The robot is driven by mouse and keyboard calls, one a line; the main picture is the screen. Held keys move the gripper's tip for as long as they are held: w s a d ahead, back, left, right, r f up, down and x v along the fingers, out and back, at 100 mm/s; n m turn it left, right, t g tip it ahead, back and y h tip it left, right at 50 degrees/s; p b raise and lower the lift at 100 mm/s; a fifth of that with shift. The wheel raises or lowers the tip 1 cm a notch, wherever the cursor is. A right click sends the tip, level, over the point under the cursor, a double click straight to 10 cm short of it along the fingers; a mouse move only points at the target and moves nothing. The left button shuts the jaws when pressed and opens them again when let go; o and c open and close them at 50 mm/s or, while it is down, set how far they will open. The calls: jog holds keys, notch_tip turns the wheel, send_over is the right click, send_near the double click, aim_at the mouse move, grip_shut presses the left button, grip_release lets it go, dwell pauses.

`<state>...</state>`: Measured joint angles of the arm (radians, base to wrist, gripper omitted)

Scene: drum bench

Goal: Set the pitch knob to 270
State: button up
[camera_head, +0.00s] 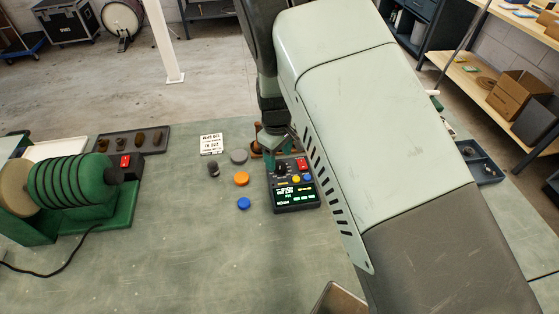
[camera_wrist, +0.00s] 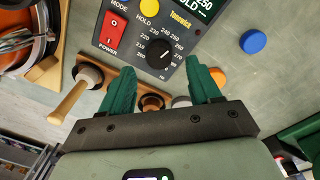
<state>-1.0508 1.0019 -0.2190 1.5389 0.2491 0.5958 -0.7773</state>
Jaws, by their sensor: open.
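The black tuner box (camera_head: 296,207) sits on the bench with its lit display facing up. The display (camera_wrist: 205,5) is cut off in the wrist view, with 250 partly readable. A red rocker switch (camera_wrist: 112,31) and a yellow button (camera_wrist: 149,8) are beside the knob. My gripper (camera_wrist: 162,68) is open, its green fingers apart on either side of the knob in the picture. I cannot tell whether they touch it. In the head view my gripper (camera_head: 280,155) is partly hidden.
Loose on the bench lie an orange disc (camera_head: 241,179), a blue disc (camera_head: 243,203), a grey disc (camera_head: 239,157) and a dark knob-like piece (camera_head: 213,170). A white card (camera_head: 211,144) lies behind them. The front bench is mostly clear.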

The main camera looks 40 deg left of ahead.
aim_at(280, 165)
jog(key=shift+w+f, duration=0.1)
jog(key=shift+f, duration=1.55)
jog(key=c, duration=1)
jog(key=shift+c, duration=0.2)
jog(key=shift+m, duration=0.4)
jog(key=m, duration=0.4)
jog(key=shift+w+m, duration=0.15)
jog(key=shift+m, duration=0.25)
jog(key=m, duration=0.6)
jog(key=shift+d+h, duration=0.1)
jog(key=shift+h, duration=0.2)
